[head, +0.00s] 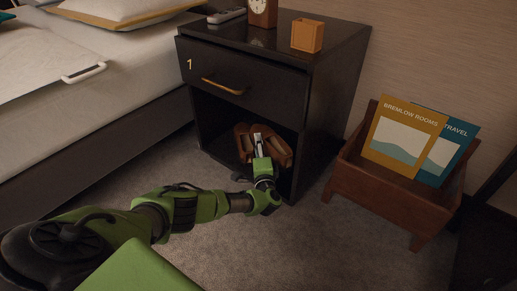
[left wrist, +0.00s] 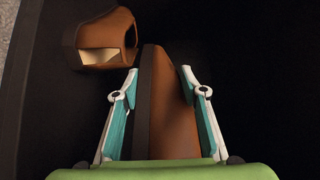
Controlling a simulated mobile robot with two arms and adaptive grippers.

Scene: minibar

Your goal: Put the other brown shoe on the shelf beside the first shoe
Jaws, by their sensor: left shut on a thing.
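One brown shoe (head: 243,142) sits at the left inside the open lower shelf (head: 213,133) of the dark nightstand. It also shows in the left wrist view (left wrist: 92,38), upper left, with its pale inside visible. My left gripper (head: 259,146) reaches into the shelf opening. It is shut on the other brown shoe (left wrist: 165,105), which lies between its two teal-padded fingers. In the head view this held shoe (head: 280,153) is to the right of the first one, partly hidden by the gripper. I cannot tell whether its sole touches the shelf floor. My right gripper is not in view.
The nightstand drawer (head: 240,81) above the opening is shut. A wooden magazine rack (head: 390,195) is to the right, the bed (head: 95,110) to the left. Carpet in front is clear.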

